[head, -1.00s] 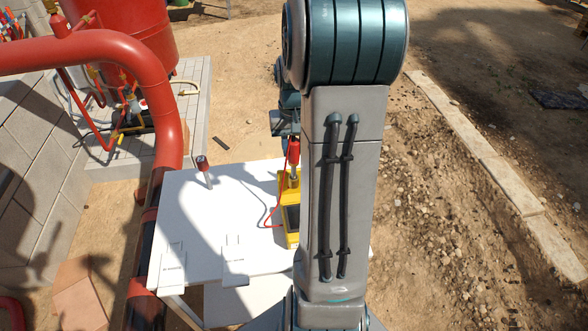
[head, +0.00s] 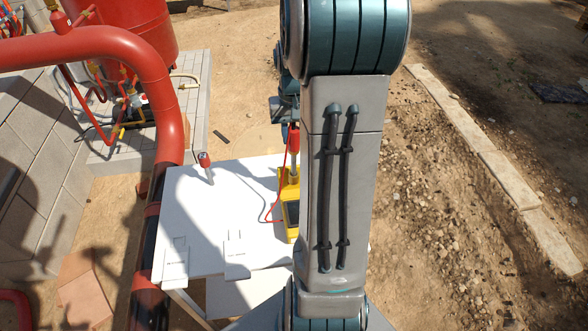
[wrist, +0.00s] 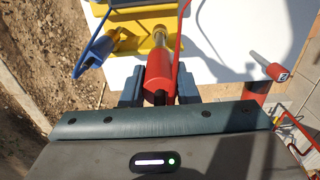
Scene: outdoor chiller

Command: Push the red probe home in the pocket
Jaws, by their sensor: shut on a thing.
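The red probe (wrist: 158,72) is held between the two dark fingers of my gripper (wrist: 158,88) in the wrist view. Its metal shaft (wrist: 160,40) points at the yellow holder (wrist: 133,42) on the meter's side; I cannot tell whether the tip is inside the pocket. In the head view the red probe (head: 294,140) stands roughly upright above the yellow meter (head: 284,205), with my gripper (head: 290,122) at its top. A red lead curves from the probe to the meter. My arm hides the meter's right side.
The meter stands on a white table (head: 230,215). A blue probe (wrist: 95,53) sits beside the holder in the wrist view. A red-capped metal stem (head: 206,168) rises from the table on the left. A thick red pipe (head: 168,110) runs along the table's left side.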

